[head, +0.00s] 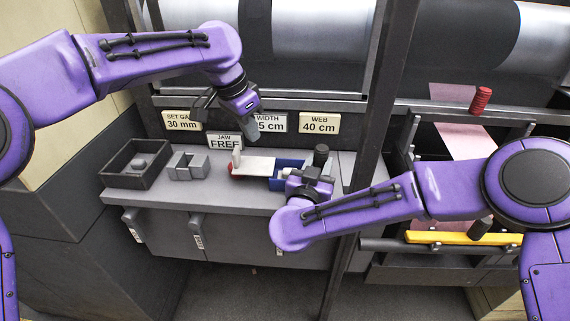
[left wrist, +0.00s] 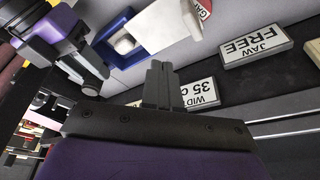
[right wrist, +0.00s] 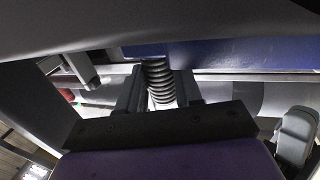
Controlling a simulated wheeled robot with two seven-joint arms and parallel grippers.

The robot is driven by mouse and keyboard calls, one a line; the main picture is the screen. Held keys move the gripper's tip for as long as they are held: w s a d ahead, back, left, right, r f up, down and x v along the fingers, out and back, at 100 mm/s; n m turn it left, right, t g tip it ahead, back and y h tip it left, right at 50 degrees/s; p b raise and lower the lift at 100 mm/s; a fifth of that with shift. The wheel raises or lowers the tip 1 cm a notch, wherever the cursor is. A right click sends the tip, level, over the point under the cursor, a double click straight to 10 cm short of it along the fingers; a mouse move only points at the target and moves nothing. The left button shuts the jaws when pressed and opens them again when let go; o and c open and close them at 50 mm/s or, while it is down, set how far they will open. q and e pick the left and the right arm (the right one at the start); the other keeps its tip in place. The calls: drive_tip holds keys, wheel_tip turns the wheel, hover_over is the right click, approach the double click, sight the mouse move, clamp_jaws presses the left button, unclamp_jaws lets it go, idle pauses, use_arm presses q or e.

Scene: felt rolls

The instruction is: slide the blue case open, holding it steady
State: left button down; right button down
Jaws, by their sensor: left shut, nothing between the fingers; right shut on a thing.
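The blue case (head: 288,180) lies on the grey bench with its pale lid (head: 254,166) slid out to the left, so the case is partly open. In the left wrist view the blue case (left wrist: 112,32) shows a pale rounded thing inside, beside the lid (left wrist: 165,24). My left gripper (head: 251,132) is shut and empty above and behind the lid, apart from it. My right gripper (head: 309,178) is at the case's right end. In the right wrist view its fingers (right wrist: 158,85) close around a dark ribbed piece against the blue case (right wrist: 240,50); the exact contact is partly hidden.
A dark open tray (head: 118,180) and a grey block (head: 188,166) stand left on the bench. Label plates, including JAW FREE (head: 225,140), stand behind. A dark upright post (head: 365,140) rises right of the case. A dark round knob (head: 321,155) stands near my right gripper.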

drive_tip(key=shift+f, duration=0.1)
idle(0.3)
unclamp_jaws()
drive_tip(key=shift+r, duration=0.2)
idle(0.4)
drive_tip(key=shift+r+p, duration=1.25)
drive_tip(key=shift+p, duration=0.45)
drive_tip(key=shift+r, duration=0.1)
